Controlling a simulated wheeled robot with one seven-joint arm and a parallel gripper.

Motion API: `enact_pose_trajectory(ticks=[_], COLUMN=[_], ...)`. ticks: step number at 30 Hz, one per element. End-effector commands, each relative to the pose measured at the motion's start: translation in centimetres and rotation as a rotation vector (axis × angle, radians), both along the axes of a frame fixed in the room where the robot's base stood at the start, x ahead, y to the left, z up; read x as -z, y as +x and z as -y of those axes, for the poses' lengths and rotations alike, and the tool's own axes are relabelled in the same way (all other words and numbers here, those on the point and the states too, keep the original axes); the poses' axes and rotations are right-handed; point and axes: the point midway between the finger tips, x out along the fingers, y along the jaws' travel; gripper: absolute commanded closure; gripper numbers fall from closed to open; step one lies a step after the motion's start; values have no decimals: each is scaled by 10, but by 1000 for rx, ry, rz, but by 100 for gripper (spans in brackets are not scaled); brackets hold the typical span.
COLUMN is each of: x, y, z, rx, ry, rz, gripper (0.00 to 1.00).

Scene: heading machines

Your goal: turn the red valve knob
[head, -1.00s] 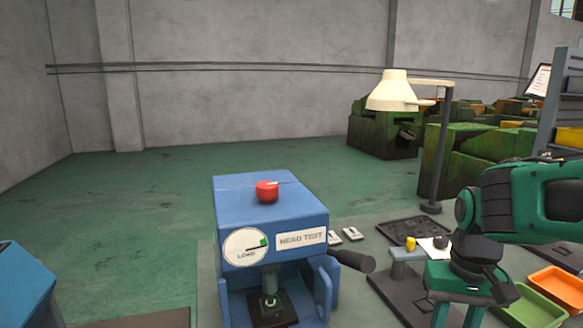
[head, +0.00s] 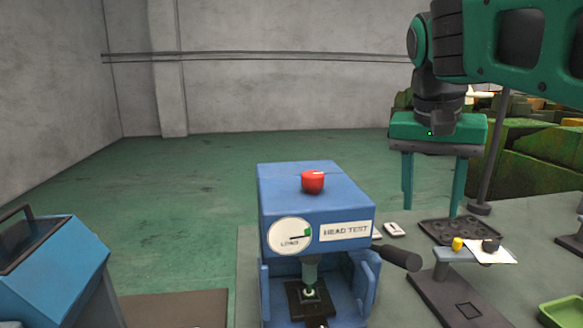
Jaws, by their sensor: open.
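The red valve knob (head: 313,182) sits on top of the blue head-test machine (head: 350,207), with a pale mark on its upper face. The machine's front has a round LOAD dial (head: 290,236) and a HEAD TEST label. My gripper (head: 431,205) points down to the right of the machine, its two green fingers wide apart with nothing between them. It is apart from the knob.
A black-ended lever (head: 400,257) sticks out on the machine's right. A dark tray (head: 462,230), a small stand with a yellow piece (head: 457,244) and a green tray (head: 562,311) are at the right. A blue box (head: 60,270) stands at the left.

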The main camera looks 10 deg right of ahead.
Motion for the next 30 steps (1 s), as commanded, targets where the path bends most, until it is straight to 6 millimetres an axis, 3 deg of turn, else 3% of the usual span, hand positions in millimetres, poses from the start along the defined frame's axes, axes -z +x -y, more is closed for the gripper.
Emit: enact_pose_trajectory(ticks=[1, 6, 9, 13, 16, 20, 30], x=[-26, -90, -117, -138, -147, -148, -101], y=[12, 30, 30, 25, 21, 20, 32], z=[-25, -116, -163, -206, -225, -233, -220], rx=[5, 28, 37, 43, 46, 48, 47], ry=[-19, -45, -48, -45, -41, -39, -41], rz=[25, 87, 114, 136, 144, 147, 144], gripper=[51, 51, 51, 51, 51, 51, 51])
